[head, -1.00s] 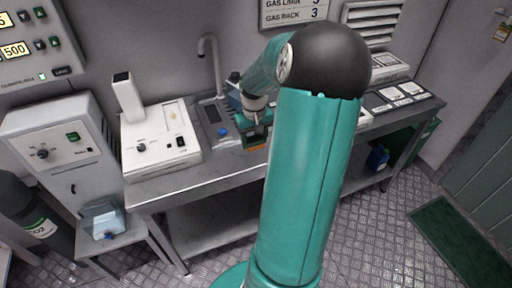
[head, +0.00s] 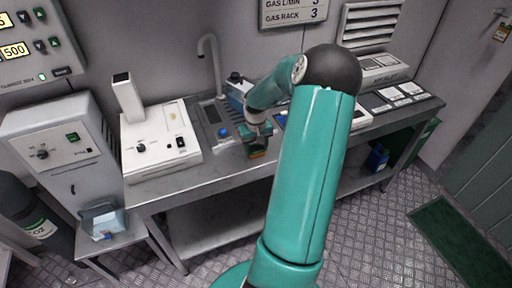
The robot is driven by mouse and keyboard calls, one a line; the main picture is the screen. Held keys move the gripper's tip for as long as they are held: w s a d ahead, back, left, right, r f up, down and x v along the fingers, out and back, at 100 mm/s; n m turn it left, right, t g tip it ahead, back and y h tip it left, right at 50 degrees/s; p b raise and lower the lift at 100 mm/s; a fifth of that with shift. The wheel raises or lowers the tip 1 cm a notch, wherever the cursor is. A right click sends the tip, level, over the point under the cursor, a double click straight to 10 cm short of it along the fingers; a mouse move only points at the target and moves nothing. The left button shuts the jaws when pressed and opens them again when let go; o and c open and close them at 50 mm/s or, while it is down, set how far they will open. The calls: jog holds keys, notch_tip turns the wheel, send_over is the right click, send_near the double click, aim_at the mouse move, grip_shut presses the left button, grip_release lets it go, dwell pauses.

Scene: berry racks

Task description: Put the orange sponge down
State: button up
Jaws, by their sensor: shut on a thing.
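My gripper (head: 257,146) points down and is shut on the sponge. The fingers hide much of the sponge. I cannot tell whether its underside touches the bench top.
A blue item (head: 237,88) stands behind my arm.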

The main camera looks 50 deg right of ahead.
aim_at(256, 148)
jog(key=shift+f, duration=0.1)
jog(key=o, duration=0.9)
notch_tip(256, 148, up, 12)
jog(key=shift+r, duration=0.1)
jog(key=w+a+r+n+h, duration=0.1)
jog(key=a+r, duration=0.3)
jog(key=a, duration=0.4)
jog(key=w+a+r+n+t+h, duration=0.1)
jog(key=a+r, duration=0.3)
jog(key=a, duration=0.3)
jog(key=w+a+r+n, duration=0.1)
jog(key=a+r, duration=0.3)
jog(key=a, duration=0.4)
jog(key=s+a+r+n+t, duration=0.1)
jog(key=s+a, duration=0.2)
jog(key=a, duration=0.3)
jog(key=s+a+r+n+t+y, duration=0.1)
jog(key=s+a+t, duration=0.1)
jog(key=s+a, duration=0.2)
jog(key=s+a+r+n+t+y, duration=0.1)
jog(key=s+a, duration=0.2)
jog(key=a, duration=0.5)
jog(key=shift+s+a+t, duration=0.2)
jog(key=shift+s+t, duration=0.1)
